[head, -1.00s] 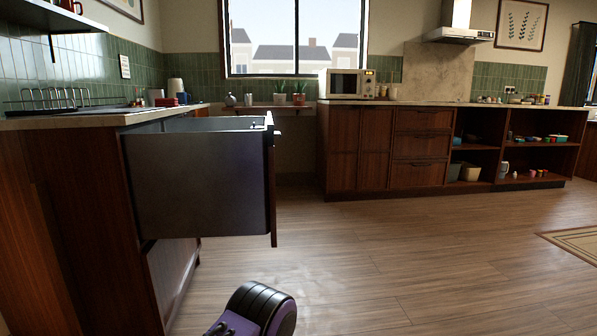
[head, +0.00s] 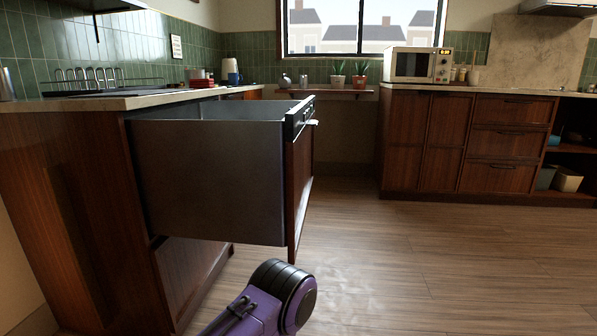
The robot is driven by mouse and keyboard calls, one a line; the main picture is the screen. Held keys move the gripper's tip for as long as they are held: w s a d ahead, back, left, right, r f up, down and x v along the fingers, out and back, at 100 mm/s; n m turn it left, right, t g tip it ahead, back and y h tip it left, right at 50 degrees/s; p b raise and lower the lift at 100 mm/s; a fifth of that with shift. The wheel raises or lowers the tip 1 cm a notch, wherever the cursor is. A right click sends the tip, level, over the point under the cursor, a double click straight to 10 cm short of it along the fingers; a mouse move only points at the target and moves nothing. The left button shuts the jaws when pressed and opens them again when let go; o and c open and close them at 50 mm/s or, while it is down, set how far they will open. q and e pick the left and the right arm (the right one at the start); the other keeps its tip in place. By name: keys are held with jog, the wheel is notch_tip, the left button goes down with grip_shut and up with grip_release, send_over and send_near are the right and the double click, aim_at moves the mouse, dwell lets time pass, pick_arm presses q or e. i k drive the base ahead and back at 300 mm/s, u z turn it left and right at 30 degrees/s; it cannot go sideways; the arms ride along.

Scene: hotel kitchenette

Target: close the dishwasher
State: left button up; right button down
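The dishwasher (head: 215,180) is a drawer-style unit with a dark grey metal side, pulled far out from under the left counter. Its top is open. Its wooden front panel (head: 299,190) faces right, seen at a slant, with a black strip and a light handle (head: 312,122) at the top edge. The inside of the drawer is mostly hidden. Neither of my grippers is in view; a purple and black link of my own arm shows at the bottom, below and in front of the drawer.
The left counter (head: 120,103) holds a dish rack (head: 90,78), red dishes and a kettle. Brown cabinets (head: 470,140) with a microwave (head: 418,65) on top stand along the back. A small shelf with potted plants hangs under the window. The wooden floor (head: 430,260) to the right is clear.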

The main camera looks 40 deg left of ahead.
aim_at(240, 172)
jog(key=u, duration=0.65)
jog(key=i, duration=0.75)
jog(key=u, duration=0.9)
